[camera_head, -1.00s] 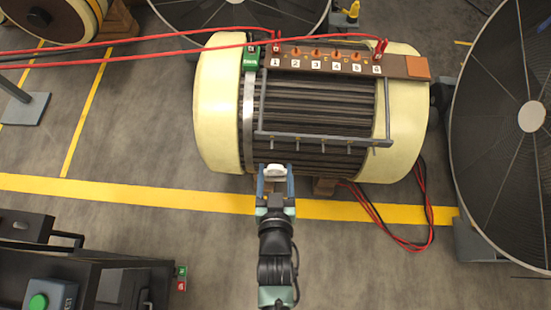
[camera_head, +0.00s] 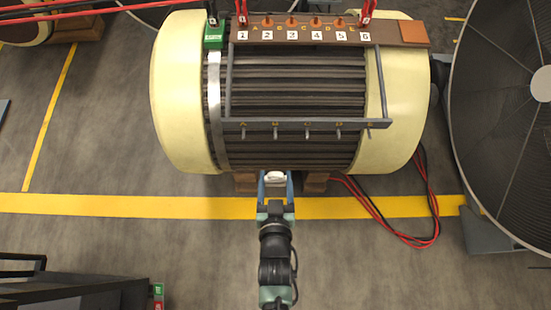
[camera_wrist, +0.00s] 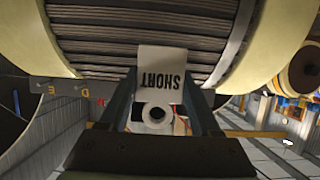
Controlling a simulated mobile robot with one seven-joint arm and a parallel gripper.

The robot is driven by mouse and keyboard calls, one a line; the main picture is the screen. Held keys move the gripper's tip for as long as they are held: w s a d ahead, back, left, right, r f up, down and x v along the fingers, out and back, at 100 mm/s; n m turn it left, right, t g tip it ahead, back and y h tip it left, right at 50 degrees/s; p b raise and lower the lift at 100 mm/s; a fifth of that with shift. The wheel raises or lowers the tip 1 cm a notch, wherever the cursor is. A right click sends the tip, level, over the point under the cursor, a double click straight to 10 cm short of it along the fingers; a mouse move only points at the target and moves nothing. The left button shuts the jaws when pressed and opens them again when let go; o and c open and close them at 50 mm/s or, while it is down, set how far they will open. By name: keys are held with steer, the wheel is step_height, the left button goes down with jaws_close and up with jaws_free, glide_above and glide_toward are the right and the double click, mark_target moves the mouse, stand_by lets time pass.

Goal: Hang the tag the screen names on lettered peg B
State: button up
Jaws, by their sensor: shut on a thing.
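My gripper (camera_head: 275,186) is shut on a white tag (camera_head: 275,177), just in front of the ribbed rotor's lower edge. In the wrist view the tag (camera_wrist: 160,72) stands between the fingers and reads "SHORT", upside down, with a round white ring (camera_wrist: 155,114) at its near end. A grey rail (camera_head: 300,122) on the rotor carries a row of short pegs under letters A to E. Peg B (camera_head: 276,133) is bare and lies straight ahead of my gripper, with a gap between. No screen is clearly in view.
The rotor has cream end rings (camera_head: 180,95). A brown terminal board (camera_head: 320,33) with numbered posts lies along its top. Red and black cables (camera_head: 410,237) loop on the floor at right. A large grey disc (camera_head: 505,120) stands at far right.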

steer(key=w+b, duration=0.1)
steer(key=w, duration=0.2)
steer(key=w+b, duration=0.2)
steer(key=w, duration=0.2)
steer(key=w+b, duration=0.1)
steer(key=w, duration=0.3)
steer(key=shift+w+f, duration=0.2)
steer(key=shift+f, duration=0.1)
stand_by(1.0)
steer(key=shift+f+b, duration=0.3)
steer(key=shift+b, duration=0.05)
stand_by(0.8)
steer(key=o, duration=1.1)
steer(key=shift+c, duration=0.2)
steer(key=shift+s+p, duration=1.8)
steer(key=shift+s, duration=3.2)
